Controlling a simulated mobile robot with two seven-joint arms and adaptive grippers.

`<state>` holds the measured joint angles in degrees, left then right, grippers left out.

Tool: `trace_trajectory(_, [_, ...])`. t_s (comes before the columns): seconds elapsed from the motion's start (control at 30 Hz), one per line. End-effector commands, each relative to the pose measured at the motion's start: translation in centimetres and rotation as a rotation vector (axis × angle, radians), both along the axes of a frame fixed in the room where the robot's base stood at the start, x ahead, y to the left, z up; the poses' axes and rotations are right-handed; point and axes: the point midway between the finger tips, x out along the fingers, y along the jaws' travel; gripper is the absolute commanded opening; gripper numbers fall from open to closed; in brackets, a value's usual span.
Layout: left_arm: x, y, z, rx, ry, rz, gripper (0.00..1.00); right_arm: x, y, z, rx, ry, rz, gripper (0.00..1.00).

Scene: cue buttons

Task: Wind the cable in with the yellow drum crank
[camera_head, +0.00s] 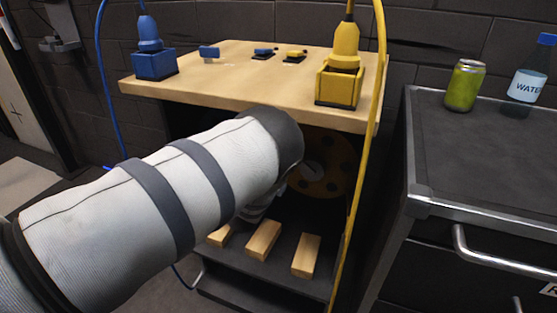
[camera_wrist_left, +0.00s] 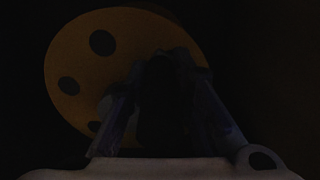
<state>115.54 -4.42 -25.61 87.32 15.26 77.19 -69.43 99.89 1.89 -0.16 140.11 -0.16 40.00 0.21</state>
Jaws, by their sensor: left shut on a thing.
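The yellow drum (camera_head: 340,150) with round dark holes stands in shadow under the wooden tabletop. It also shows dimly in the left wrist view (camera_wrist_left: 75,55). My left arm reaches in from the left and hides part of the drum. My left gripper (camera_wrist_left: 163,65) is in front of the drum's face, its fingers shut on a dark thing, apparently the drum's crank handle, which is mostly hidden and hard to make out. The yellow cable (camera_head: 366,150) hangs down the right side of the table from above. My right gripper is not in view.
The wooden tabletop (camera_head: 225,75) carries a blue plug in a blue socket (camera_head: 154,63), a yellow one in a yellow socket (camera_head: 338,85), and small switches. Wooden blocks (camera_head: 306,255) lie on the lower shelf. A dark cabinet (camera_head: 480,150) with a can and bottle stands right.

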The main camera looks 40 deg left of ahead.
Motion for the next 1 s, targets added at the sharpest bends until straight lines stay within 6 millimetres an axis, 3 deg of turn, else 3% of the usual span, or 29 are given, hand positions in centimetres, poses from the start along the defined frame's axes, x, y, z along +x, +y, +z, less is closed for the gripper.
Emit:
trace_trajectory(0.03, [0.19, -0.09, 0.81, -0.005, -0.015, 0.0, 0.0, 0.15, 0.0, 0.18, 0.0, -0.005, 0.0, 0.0])
trace_trajectory(0.23, [0.31, -0.5, 1.29, -0.007, -0.017, -0.002, 0.0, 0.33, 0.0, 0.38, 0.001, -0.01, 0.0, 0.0])
trace_trajectory(0.83, [0.5, -0.88, 1.62, -0.011, -0.022, -0.007, 0.0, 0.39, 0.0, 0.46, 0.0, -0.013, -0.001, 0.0])
trace_trajectory(0.87, [0.5, -0.88, 1.61, -0.011, -0.022, -0.007, 0.28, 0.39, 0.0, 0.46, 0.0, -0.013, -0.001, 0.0])
trace_trajectory(0.9, [0.51, -0.87, 1.62, -0.011, -0.022, -0.007, 0.37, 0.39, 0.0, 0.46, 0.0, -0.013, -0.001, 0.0])
trace_trajectory(0.93, [0.51, -0.87, 1.61, -0.01, -0.022, -0.007, 0.41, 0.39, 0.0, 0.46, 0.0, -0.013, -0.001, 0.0])
trace_trajectory(1.0, [0.47, -0.86, 1.5, -0.011, -0.019, -0.006, 0.41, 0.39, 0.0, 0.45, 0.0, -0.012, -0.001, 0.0])
